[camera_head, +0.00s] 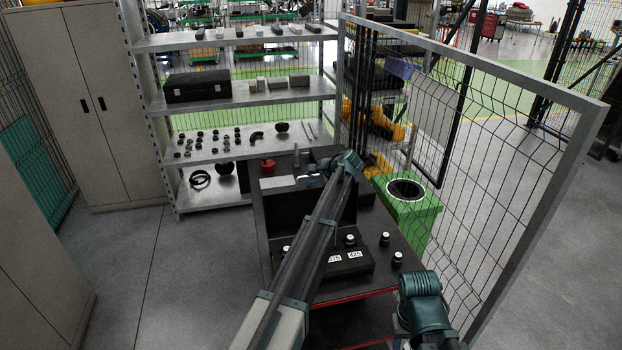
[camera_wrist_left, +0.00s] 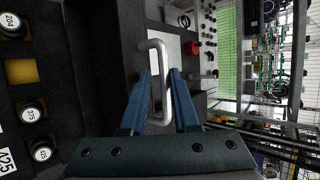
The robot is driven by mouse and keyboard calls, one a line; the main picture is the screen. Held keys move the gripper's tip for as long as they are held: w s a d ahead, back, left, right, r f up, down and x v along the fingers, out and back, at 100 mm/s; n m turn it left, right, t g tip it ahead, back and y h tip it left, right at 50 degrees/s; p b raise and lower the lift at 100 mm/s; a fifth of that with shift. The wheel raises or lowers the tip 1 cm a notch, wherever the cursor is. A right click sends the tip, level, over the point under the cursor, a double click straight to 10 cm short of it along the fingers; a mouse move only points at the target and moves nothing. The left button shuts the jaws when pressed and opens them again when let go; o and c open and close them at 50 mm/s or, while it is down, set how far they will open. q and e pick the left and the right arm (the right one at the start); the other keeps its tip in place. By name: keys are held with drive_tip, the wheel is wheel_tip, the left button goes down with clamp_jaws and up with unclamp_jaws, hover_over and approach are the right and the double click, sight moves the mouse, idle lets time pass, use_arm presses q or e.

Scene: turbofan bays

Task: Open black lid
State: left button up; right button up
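The black lid (camera_head: 284,210) stands upright at the back of the black case on the dark cart, so the case is uncovered. In the left wrist view the lid (camera_wrist_left: 128,30) has a pale U-shaped handle (camera_wrist_left: 163,85). My left gripper (camera_head: 314,174) is at the lid's top edge, partly hidden by its own arm. In the left wrist view its two blue fingers (camera_wrist_left: 160,78) stand apart, on either side of the handle, with gaps visible. The case front (camera_head: 347,265) has labels 375 and 425. My right gripper's fingers are not visible.
Several black knobs with white tops, one (camera_head: 397,259) at the right, sit around the case. A green bin (camera_head: 420,214) stands right of the cart, beside a wire mesh fence (camera_head: 520,150). Metal shelves (camera_head: 240,97) stand behind; floor at left is clear.

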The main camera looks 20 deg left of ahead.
use_arm(q)
drive_tip(key=p+v, duration=0.8)
drive_tip(key=v, duration=0.6)
drive_tip(key=shift+w, duration=0.1)
